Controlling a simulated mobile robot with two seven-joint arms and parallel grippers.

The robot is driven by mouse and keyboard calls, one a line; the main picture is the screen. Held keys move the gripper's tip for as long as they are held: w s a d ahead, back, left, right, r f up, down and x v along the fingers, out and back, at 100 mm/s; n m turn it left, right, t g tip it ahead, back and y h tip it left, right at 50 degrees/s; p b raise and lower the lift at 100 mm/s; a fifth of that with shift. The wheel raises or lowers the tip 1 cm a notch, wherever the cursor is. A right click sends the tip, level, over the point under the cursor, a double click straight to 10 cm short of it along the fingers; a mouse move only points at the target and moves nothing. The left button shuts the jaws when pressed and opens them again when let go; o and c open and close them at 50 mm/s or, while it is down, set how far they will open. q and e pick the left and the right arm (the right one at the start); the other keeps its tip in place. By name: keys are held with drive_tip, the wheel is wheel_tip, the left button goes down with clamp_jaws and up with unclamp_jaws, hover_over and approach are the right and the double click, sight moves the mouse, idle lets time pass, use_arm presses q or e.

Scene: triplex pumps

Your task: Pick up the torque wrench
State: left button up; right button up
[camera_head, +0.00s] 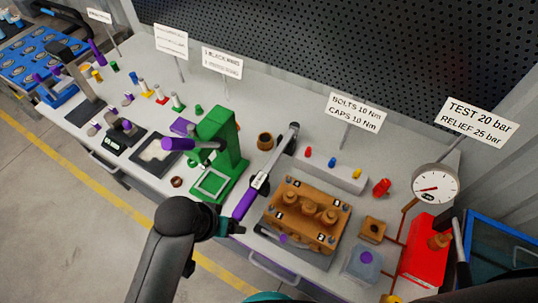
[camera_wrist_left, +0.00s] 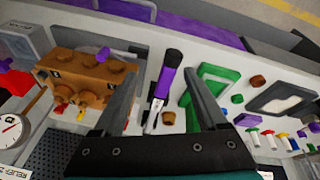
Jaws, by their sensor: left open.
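The torque wrench (camera_head: 246,204) lies on the light bench between the green press and the orange-brown pump block. It has a purple handle with a black end, a silver section and a dark shaft running up and away. My left gripper (camera_head: 226,224) is close to its handle end, partly hidden by my own arm. In the left wrist view the wrench handle (camera_wrist_left: 165,82) shows between the two spread fingers of my left gripper (camera_wrist_left: 163,76). The fingers are open and I see no contact; the height gap is hard to tell. My right gripper is not in view.
The green press (camera_head: 216,155) stands just left of the wrench. The pump block (camera_head: 305,215) sits on a dark mat to its right. A brown ring (camera_head: 265,141) is near the shaft. A gauge (camera_head: 435,184) and red box (camera_head: 425,255) stand at the right.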

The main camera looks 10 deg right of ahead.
use_arm(q)
drive_tip(key=w+d+r+m+g, duration=0.2)
drive_tip(key=w+d+r+m, duration=0.1)
drive_tip(key=w+d, duration=0.4)
drive_tip(key=y+b, duration=0.2)
hover_over(252, 190)
drive_tip(key=shift+m+g, duration=0.3)
drive_tip(key=shift+m, duration=0.1)
wheel_tip(252, 190, down, 4)
drive_tip(key=shift+s+a+f, duration=0.1)
drive_tip(key=shift+s+a, duration=0.05)
wheel_tip(252, 190, down, 4)
drive_tip(key=b, duration=0.5)
wheel_tip(252, 190, down, 5)
drive_tip(key=b, duration=0.7)
drive_tip(key=shift+f, duration=0.15)
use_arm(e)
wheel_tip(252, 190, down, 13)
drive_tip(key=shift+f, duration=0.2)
use_arm(q)
drive_tip(key=shift+c, duration=0.2)
clamp_jaws()
drive_tip(key=shift+w+d, duration=0.2)
